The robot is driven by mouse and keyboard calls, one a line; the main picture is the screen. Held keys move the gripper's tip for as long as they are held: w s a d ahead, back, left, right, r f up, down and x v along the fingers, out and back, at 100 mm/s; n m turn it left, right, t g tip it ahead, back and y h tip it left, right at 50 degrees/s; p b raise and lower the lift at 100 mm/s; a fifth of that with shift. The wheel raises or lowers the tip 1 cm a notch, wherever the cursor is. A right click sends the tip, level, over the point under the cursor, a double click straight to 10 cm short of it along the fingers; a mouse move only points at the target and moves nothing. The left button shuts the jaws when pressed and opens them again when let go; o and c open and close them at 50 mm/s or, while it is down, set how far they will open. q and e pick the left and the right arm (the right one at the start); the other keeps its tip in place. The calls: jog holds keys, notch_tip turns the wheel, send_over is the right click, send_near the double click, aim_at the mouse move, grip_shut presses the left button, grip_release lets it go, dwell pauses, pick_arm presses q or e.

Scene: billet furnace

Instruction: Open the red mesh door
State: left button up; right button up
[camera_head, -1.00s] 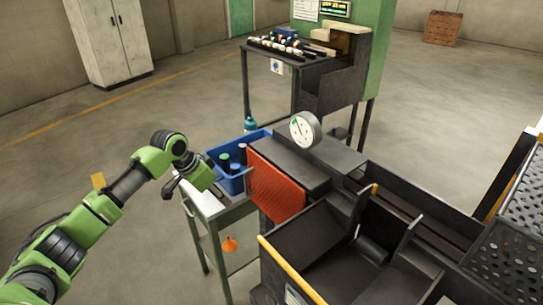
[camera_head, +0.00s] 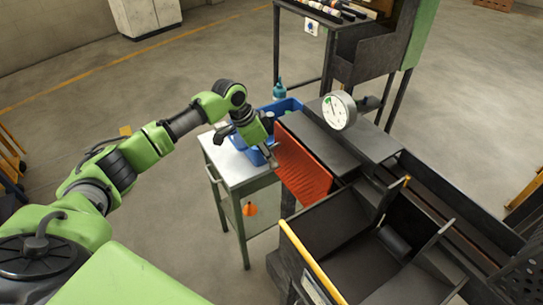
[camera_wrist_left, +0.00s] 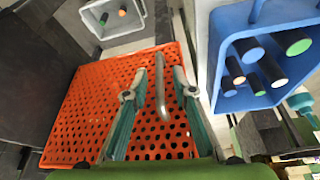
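The red mesh door (camera_head: 304,165) stands on the left side of the dark machine and looks shut. In the left wrist view the perforated door (camera_wrist_left: 95,95) fills the middle, with a grey bar-shaped handle (camera_wrist_left: 161,84) on it. My left gripper (camera_head: 271,153) is at the door's left edge. In the wrist view its two fingers (camera_wrist_left: 158,88) are apart, with the handle between them in the picture. I cannot tell whether they touch it. My right gripper is not in view.
A blue bin (camera_head: 286,106) with several dark cylinders (camera_wrist_left: 252,70) stands on a grey cart (camera_head: 245,178) beside the door. A round gauge (camera_head: 339,110) sits on the machine top. A yellow-edged rail (camera_head: 312,262) is in front. Floor left of the cart is clear.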

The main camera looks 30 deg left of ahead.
pick_arm(q)
jog(key=shift+w+d+f, duration=0.15)
jog(key=shift+d+f, duration=0.05)
jog(key=shift+f, duration=0.3)
jog(key=shift+w+d+f, duration=0.1)
jog(key=shift+f, duration=0.2)
jog(key=shift+w+f, duration=0.1)
jog(key=shift+f, duration=0.2)
grip_shut()
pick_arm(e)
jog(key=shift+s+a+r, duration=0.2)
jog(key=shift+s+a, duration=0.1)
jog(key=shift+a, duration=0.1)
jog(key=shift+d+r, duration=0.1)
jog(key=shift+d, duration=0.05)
